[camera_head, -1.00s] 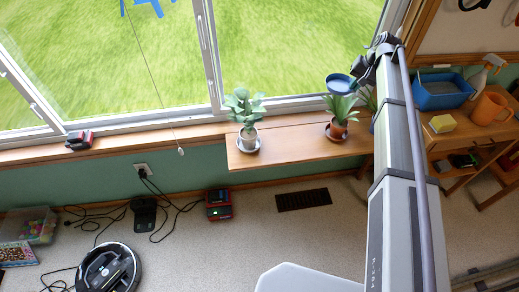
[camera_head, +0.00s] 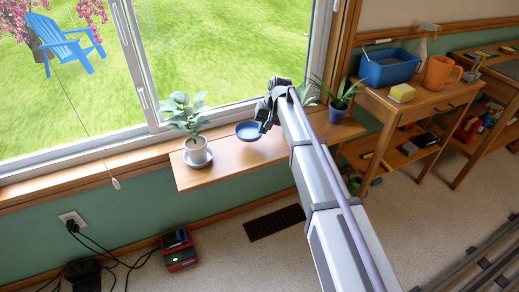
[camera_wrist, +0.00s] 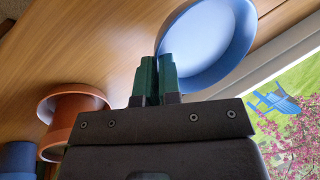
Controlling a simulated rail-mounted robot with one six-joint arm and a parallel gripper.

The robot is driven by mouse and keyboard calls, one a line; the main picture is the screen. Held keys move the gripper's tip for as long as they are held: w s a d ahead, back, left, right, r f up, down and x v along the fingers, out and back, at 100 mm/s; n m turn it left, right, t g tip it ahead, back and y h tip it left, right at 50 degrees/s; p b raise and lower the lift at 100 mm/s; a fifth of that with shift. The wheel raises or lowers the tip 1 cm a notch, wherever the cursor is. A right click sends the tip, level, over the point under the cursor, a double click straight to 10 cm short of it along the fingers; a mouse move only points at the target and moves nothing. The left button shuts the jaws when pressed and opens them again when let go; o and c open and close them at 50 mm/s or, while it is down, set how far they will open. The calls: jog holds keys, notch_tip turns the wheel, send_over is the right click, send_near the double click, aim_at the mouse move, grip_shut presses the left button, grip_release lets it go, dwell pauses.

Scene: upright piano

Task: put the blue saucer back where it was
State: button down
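The blue saucer (camera_head: 248,131) is a shallow round dish over the wooden window shelf (camera_head: 228,160), right of the white pot (camera_head: 197,151). My gripper (camera_head: 266,126) is at the saucer's right side. In the wrist view, the green fingers of my gripper (camera_wrist: 157,75) are close together at the rim of the saucer (camera_wrist: 208,45), gripping it. I cannot tell whether the saucer touches the shelf.
A terracotta pot (camera_wrist: 72,118) stands near the gripper; my arm hides it in the head view. A blue pot (camera_head: 336,113) stands at the shelf's right end. The window frame (camera_head: 240,107) runs behind. A side table (camera_head: 415,105) holds a blue bin (camera_head: 390,70).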

aim_at(261, 144)
notch_tip(261, 144, down, 5)
jog(key=b, duration=0.4)
jog(key=shift+f, duration=0.2)
jog(key=shift+r+p, duration=0.35)
jog(key=c, duration=1.8)
grip_release()
jog(key=shift+f, duration=0.25)
jog(key=o, duration=0.5)
jog(key=shift+r, duration=0.1)
